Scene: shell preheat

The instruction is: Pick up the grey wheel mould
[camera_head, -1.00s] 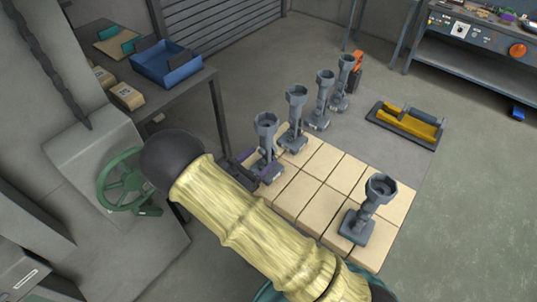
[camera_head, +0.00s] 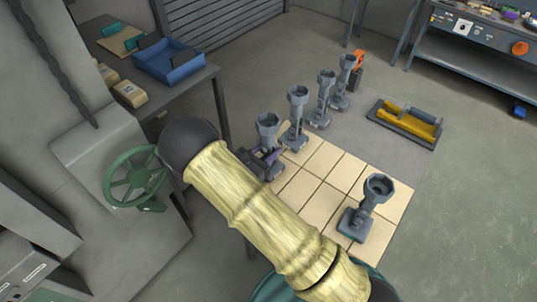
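Several grey cup-topped moulds stand upright on square bases. A row runs back from the nearest left one (camera_head: 267,126), through a second (camera_head: 298,98) and a third (camera_head: 326,82), to the farthest (camera_head: 346,70). Another mould (camera_head: 376,190) stands alone at the front right of the pale tiles. I cannot tell by shape which is the wheel mould. My gripper (camera_head: 270,158), dark with purple on it, is low at the stem of the nearest left mould. My arm hides much of the gripper and the mould's base, so whether the fingers are closed on it is unclear.
A yellow and grey holder (camera_head: 408,122) lies at the back right. A green handwheel (camera_head: 135,178) is at left. A blue tray (camera_head: 168,64) sits on a side bench. An orange-handled tool (camera_head: 357,66) stands behind the row.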

